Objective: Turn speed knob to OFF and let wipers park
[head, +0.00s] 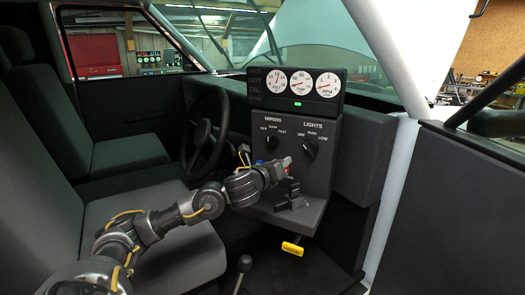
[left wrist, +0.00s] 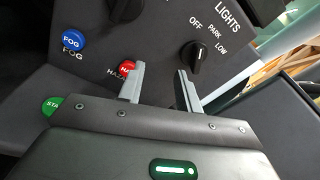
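The wipers speed knob (head: 271,143) is a black dial on the dark dash panel, under the word WIPERS with OFF, SLOW and FAST marks. Its pointer is too small to read. In the left wrist view only its lower part (left wrist: 125,10) shows, at the top edge. My left gripper (head: 287,168) is below the knob, in front of the panel. Its two grey fingers (left wrist: 160,72) are apart with nothing between them, near the red hazard button (left wrist: 126,68). The windshield wipers cannot be made out. My right gripper is not in view.
The LIGHTS knob (head: 311,149) is right of the wipers knob. A blue FOG button (left wrist: 74,38) and green START button (left wrist: 52,105) sit nearby. The gauge cluster (head: 295,86) is above, the steering wheel (head: 205,130) left, and a yellow hood handle (head: 292,248) below.

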